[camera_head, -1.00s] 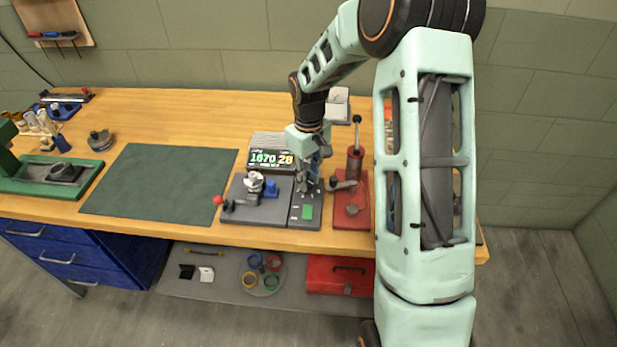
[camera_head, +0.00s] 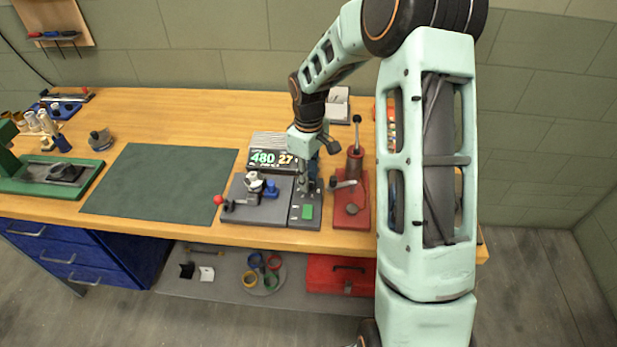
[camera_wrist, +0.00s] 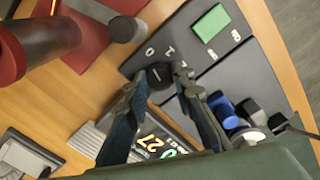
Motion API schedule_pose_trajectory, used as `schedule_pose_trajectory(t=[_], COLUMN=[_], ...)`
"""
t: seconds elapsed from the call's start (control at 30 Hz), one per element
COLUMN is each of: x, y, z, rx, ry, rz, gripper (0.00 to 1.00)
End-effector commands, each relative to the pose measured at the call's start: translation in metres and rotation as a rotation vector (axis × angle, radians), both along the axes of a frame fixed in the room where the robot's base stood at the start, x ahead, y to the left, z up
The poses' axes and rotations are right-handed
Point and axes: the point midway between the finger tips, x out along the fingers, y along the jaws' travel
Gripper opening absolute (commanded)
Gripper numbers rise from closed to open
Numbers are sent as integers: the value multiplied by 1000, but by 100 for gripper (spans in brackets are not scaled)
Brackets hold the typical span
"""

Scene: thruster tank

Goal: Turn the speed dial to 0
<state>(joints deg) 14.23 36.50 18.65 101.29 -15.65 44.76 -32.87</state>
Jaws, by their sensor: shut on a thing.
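The speed dial (camera_wrist: 158,76) is a dark round knob on a grey control panel (camera_wrist: 185,35), with white figures 0 and 1 printed beside it in the wrist view. My gripper (camera_wrist: 160,72) is shut on the dial, one finger on each side of it. In the head view my gripper (camera_head: 308,184) reaches down onto the panel and hides most of the dial. The display (camera_head: 273,160) behind it reads 480 and 27. The dial's exact pointer position is hidden between the fingers.
A green button (camera_head: 308,212) sits on the panel in front of my gripper. A grey fixture with a red-knobbed lever (camera_head: 219,200) and blue part stands to the left, a red lever press (camera_head: 352,205) to the right. A green mat (camera_head: 160,183) lies farther left.

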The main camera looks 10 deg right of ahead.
Motion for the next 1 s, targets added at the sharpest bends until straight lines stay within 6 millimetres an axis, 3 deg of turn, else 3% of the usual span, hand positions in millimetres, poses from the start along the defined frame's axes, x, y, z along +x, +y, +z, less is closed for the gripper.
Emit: schedule_pose_trajectory(t=[0.03,0.07,0.2,0.57,1.0], x=[1,1,1,1,2], y=[0,0,0,0,0], z=[1,1,1,6,91], rx=[-1,-1,0,-1,-1], ry=[-4,-4,-3,-2,-6], rz=[1,1,1,-1,0], gripper=[0,26,40,40,40])
